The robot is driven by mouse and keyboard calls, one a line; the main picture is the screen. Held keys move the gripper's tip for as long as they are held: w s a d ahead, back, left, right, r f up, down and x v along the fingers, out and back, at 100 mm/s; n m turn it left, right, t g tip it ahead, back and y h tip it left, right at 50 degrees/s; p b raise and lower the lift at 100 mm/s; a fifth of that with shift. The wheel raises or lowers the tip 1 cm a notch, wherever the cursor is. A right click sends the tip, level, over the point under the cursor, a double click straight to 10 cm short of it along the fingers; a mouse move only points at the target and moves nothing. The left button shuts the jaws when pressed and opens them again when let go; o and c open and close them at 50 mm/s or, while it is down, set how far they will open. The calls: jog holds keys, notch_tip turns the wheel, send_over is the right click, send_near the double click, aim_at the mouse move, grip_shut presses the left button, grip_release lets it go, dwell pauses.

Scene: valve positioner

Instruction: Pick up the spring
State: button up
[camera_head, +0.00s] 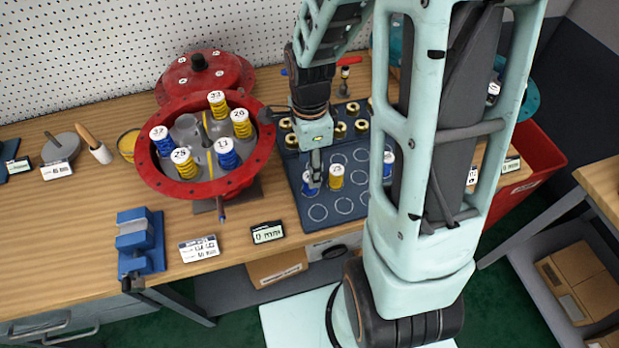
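My gripper (315,178) points down over the left side of the dark blue tray (345,205). Its fingers are seen edge-on, in front of a blue spring with a white top (306,184). I cannot tell whether they touch or grip it. A yellow spring (336,177) stands just right of the fingers. Another blue spring (388,165) stands farther right, partly hidden by my arm. The open red casing (262,150) holds several upright blue and yellow springs with numbered white tops, such as a yellow one (241,124) and a blue one (227,154).
Brass rings (338,130) fill the tray's back rows. A red cover (204,75) lies behind the casing. A blue vise (140,243), label tags (199,249) and a small display (267,233) sit at the front. A red bin (535,165) stands right of the bench.

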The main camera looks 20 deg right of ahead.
jog(key=shift+w+d+f, duration=0.1)
jog(key=shift+w+f, duration=0.05)
jog(key=shift+f, duration=1.25)
jog(key=shift+w+d+f, duration=0.1)
jog(key=shift+w+f, duration=0.05)
jog(key=shift+f, duration=1.25)
grip_shut()
